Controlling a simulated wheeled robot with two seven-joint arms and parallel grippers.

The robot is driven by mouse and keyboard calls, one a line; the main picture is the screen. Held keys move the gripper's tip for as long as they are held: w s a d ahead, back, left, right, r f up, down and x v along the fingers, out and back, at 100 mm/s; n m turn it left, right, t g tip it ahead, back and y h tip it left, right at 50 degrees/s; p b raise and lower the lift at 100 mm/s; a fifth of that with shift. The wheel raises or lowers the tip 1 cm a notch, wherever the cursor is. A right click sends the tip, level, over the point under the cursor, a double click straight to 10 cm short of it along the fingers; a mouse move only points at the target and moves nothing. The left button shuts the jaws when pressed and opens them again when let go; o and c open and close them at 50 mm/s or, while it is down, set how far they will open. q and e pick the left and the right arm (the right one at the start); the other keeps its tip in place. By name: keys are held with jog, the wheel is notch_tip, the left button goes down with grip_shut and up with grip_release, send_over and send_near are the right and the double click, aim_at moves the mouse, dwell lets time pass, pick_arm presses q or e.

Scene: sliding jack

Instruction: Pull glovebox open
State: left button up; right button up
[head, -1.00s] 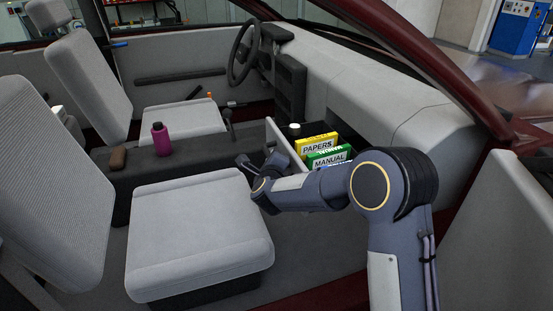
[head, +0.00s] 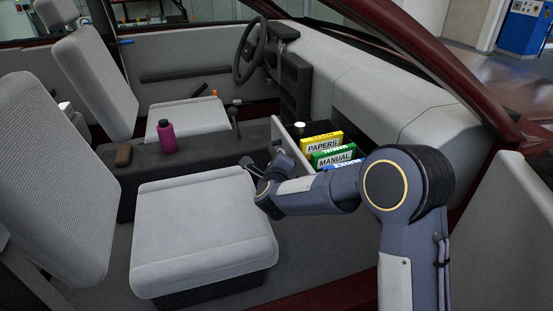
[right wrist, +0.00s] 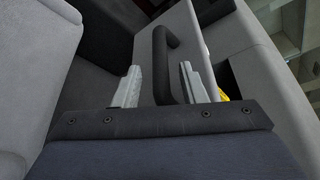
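The glovebox (head: 291,146) is a light grey drawer under the dashboard. It stands out from the dashboard, with its top open and its contents showing. Its dark bar handle (right wrist: 162,62) is on the front panel in the right wrist view. My right gripper (head: 264,158) is in front of the drawer panel. In the right wrist view its two pale fingers (right wrist: 160,84) are spread wide, one on each side of the handle, with visible gaps. My left gripper is not in view.
Inside the drawer are a yellow PAPERS box (head: 321,142), a green MANUAL box (head: 333,155), a blue item and a white-topped object (head: 299,127). The passenger seat (head: 203,230) is close to my arm.

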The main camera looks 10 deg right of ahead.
jog(key=v, duration=0.5)
jog(key=shift+s, duration=0.25)
jog(key=shift+a, duration=0.1)
